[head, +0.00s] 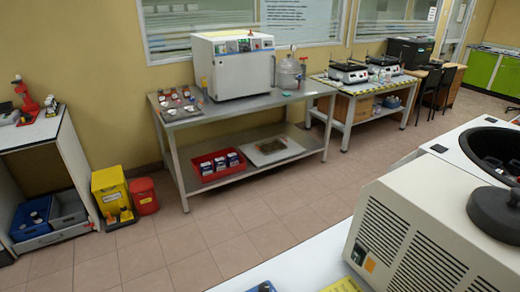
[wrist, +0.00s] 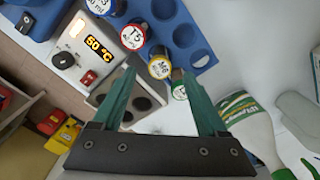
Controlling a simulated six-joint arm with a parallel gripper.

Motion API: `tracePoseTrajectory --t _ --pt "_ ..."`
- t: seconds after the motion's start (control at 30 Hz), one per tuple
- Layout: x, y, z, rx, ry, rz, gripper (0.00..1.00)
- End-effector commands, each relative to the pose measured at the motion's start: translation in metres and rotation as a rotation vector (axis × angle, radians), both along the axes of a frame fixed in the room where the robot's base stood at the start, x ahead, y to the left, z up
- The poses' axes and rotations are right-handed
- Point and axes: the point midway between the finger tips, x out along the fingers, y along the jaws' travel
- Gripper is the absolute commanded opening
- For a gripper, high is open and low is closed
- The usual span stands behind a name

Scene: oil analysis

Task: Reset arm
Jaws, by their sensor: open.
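My gripper (wrist: 158,78) shows in the wrist view with its two green fingers spread apart and nothing between the fingertips. It points toward a blue rack (wrist: 205,28) with round holes and several capped bottles. A bottle with a red-ringed cap marked T5 (wrist: 132,37) and one with a yellow-ringed cap (wrist: 160,68) are near the fingertips in the picture; I cannot tell how far off they are. A green-ringed cap (wrist: 180,92) is partly hidden by the right finger. My gripper does not show in the head view.
A heating unit (wrist: 85,50) reading 50 °C stands left of the fingers. A white bottle with a green label (wrist: 245,120) is at right. In the head view, a steel bench (head: 240,115) stands by the wall, a white vented machine (head: 430,235) front right, and the tiled floor between is clear.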

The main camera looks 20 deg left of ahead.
Motion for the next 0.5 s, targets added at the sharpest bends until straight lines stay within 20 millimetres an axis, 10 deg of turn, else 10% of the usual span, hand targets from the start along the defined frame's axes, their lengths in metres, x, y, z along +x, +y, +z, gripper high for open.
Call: tracePoseTrajectory --t 0.23,0.5 --pt "0.0 0.001 0.073 0.006 -0.002 -0.001 0.76" --pt "0.015 -0.014 0.102 0.002 0.006 -0.102 0.76"
